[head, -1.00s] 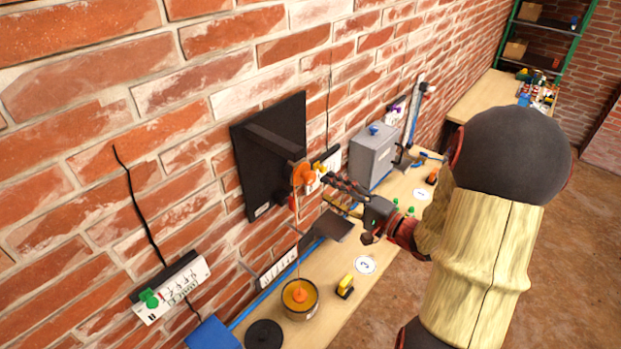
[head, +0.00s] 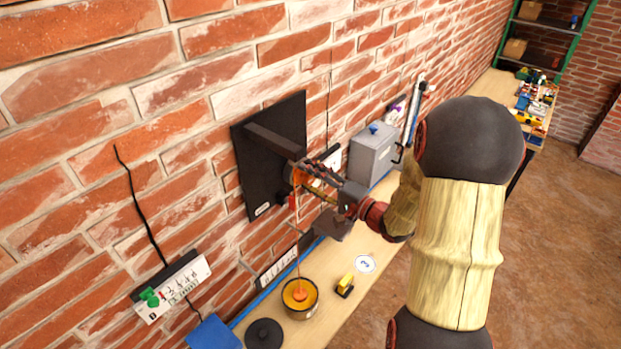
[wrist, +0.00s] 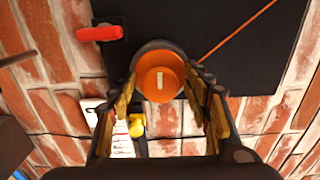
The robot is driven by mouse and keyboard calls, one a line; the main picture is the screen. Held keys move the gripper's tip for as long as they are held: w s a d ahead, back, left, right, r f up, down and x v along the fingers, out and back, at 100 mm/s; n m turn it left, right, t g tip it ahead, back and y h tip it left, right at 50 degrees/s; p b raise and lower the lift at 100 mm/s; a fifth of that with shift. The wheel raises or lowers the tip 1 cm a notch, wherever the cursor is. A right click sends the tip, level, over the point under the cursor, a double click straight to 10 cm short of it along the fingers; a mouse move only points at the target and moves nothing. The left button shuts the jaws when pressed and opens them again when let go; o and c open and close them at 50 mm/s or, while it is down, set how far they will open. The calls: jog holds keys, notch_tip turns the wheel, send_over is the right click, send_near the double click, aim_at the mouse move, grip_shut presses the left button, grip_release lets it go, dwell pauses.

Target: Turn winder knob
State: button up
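The winder knob (wrist: 160,76) is a round orange disc with a short pale mark that stands upright in the wrist view. It sits on a dark round body in front of a black wall plate (head: 240,170). My gripper (wrist: 165,84) is open, with one finger on each side of the knob. Whether the fingertips touch it, I cannot tell. In the head view my gripper (head: 307,172) reaches the winder and hides most of the knob. An orange cord (wrist: 238,30) runs from the winder. In the head view it hangs to an orange weight (head: 300,295) in a round pot.
A red lever (wrist: 100,33) sticks out beside the knob, and a yellow knob (wrist: 136,126) shows below it in the wrist view. A grey box (head: 372,152) stands beyond the winder. The bench holds a yellow block (head: 346,283) and a dark disc (head: 264,334).

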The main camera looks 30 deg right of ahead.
jog(key=shift+c, duration=1.2)
jog(key=c, duration=0.8)
jog(key=shift+c, duration=0.2)
